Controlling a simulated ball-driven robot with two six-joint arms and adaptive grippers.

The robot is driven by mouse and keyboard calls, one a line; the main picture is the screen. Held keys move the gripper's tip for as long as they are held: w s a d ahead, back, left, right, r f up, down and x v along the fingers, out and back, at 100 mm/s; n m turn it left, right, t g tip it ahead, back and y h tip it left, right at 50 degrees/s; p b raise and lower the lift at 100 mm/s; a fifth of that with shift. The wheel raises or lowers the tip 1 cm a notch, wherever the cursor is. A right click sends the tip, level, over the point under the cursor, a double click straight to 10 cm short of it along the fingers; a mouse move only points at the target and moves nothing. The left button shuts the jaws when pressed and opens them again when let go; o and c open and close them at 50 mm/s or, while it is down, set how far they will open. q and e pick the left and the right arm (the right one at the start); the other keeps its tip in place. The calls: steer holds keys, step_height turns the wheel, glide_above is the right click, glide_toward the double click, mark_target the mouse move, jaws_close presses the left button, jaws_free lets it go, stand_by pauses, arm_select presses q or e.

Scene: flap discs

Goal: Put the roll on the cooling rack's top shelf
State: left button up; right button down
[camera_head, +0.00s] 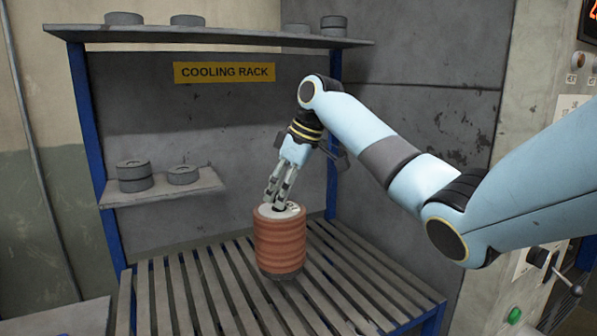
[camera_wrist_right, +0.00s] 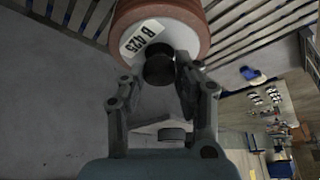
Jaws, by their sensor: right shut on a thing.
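The roll (camera_head: 280,245) is a ribbed red-brown cylinder with a pale top, upright over the slatted deck of the cooling rack. Whether its dark bottom touches the slats I cannot tell. My right gripper (camera_head: 278,203) comes down from above, shut on the dark core at the roll's top. In the wrist view the roll (camera_wrist_right: 190,15) shows its pale face, a "B 425" label and the dark core between the fingers of my right gripper (camera_wrist_right: 160,78). The rack's top shelf (camera_head: 230,37) is above and behind the roll. My left gripper is not in view.
Dark discs (camera_head: 187,20) stand on the top shelf at left and right, with a clear stretch between. A small side shelf (camera_head: 190,190) holds more discs. Blue posts (camera_head: 85,120) stand at the rack's sides. The slatted deck (camera_head: 200,290) is otherwise bare.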

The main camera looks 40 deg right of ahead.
mark_target(279, 210)
steer(key=shift+w+a+f, duration=0.15)
steer(key=shift+a+f, duration=0.05)
steer(key=shift+a, duration=0.1)
steer(key=shift+f+p, duration=0.65)
steer(key=shift+f, duration=1.2)
steer(key=c, duration=1)
jaws_free()
steer(key=shift+f, duration=0.1)
steer(key=shift+o, duration=0.2)
steer(key=b+v, duration=0.2)
steer(key=v, duration=1)
steer(key=shift+s+f, duration=0.1)
steer(key=shift+s, duration=0.1)
